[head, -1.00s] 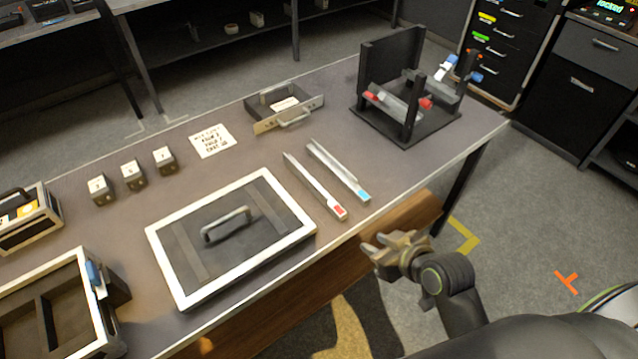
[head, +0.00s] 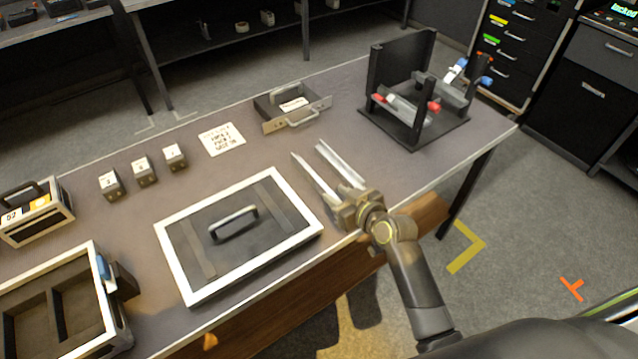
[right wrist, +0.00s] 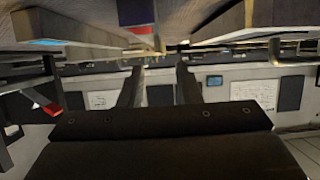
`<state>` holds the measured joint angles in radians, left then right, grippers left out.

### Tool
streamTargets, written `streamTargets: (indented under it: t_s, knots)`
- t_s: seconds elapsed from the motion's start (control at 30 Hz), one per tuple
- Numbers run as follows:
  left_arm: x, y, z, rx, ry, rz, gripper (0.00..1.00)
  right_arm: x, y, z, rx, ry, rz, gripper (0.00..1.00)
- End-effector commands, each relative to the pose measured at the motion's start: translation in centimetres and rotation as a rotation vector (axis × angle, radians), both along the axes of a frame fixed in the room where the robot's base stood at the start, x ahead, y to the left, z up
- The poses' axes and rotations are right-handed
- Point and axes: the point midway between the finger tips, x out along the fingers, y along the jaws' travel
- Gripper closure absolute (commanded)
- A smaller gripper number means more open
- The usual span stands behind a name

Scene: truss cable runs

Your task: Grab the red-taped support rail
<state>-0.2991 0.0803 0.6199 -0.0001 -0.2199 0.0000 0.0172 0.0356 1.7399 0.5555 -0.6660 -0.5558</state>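The red-taped support rail (head: 315,177) is a thin light bar lying on the table, left of a similar rail. Its near end, where the red tape was visible, is hidden behind my right gripper (head: 347,208) in the head view. In the right wrist view, a red patch (right wrist: 140,29) shows above the two dark fingers (right wrist: 158,88), which are apart with a gap between them. The blue-taped rail (head: 340,163) lies just to the right, and its blue end (right wrist: 45,42) shows in the wrist view. I cannot tell whether the fingers touch the rail. My left gripper is not in view.
A white-framed panel with a handle (head: 205,272) lies left of the rails, close to my right gripper. A black stand (head: 418,140) with red-ended rods is at the table's right end. A metal drawer (head: 297,118) sits behind the rails.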

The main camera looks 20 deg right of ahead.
Motion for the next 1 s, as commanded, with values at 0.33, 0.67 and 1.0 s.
streamTargets:
  t_s: [0.33, 0.67, 1.0]
  knots:
    - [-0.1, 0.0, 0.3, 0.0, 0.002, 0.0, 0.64, 1.9, 0.7, -0.7, 0.0, 0.001, 0.001, 0.69]
    - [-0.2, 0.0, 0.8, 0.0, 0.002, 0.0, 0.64, 5.2, 1.8, -1.9, 0.001, 0.0, 0.001, 0.69]
    - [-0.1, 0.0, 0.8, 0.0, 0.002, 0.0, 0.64, 6.0, 2.1, -2.3, 0.0, 0.0, -0.001, 0.69]
